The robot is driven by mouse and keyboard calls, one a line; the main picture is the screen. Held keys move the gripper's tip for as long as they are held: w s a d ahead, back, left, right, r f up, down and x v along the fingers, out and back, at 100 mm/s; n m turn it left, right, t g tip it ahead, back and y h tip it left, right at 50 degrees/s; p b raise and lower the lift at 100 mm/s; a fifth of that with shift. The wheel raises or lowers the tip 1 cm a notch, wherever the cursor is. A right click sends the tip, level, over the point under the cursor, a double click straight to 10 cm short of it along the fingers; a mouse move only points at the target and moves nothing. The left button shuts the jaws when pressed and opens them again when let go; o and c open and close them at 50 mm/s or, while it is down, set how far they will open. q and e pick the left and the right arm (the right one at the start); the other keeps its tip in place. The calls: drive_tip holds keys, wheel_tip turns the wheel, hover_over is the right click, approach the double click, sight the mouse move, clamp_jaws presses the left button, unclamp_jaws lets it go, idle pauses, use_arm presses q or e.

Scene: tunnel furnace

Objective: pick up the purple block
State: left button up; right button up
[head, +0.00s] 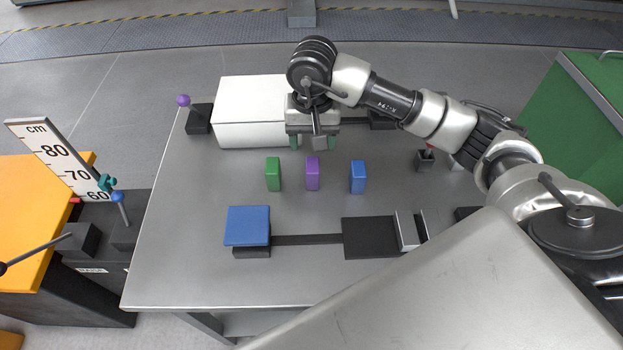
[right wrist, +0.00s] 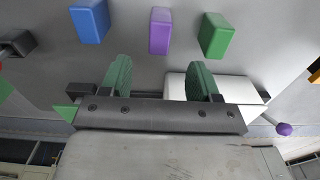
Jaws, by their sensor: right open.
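The purple block (head: 312,173) stands upright on the grey metal table (head: 180,250), between a green block (head: 273,174) on its left and a blue block (head: 358,177) on its right. My right gripper (head: 313,143) is open and empty, just behind and above the purple block. In the right wrist view, the purple block (right wrist: 160,31) lies ahead of the gap between the green fingertips (right wrist: 160,75), apart from them. The blue block (right wrist: 90,20) and green block (right wrist: 215,35) flank it there. My left gripper is not in view.
A white box (head: 255,110) stands behind the blocks, close to my right gripper. In front are a blue square plate (head: 247,226) and a black plate (head: 370,238) with upright metal pieces. A purple-knobbed lever (head: 184,101) is at back left. The table's left side is clear.

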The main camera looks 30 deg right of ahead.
sight(313, 165)
wheel_tip(313, 165, down, 11)
drive_tip(key=shift+f+p, duration=0.1)
drive_tip(key=shift+p, duration=0.35)
drive_tip(key=c, duration=1)
drive_tip(key=shift+c, duration=0.2)
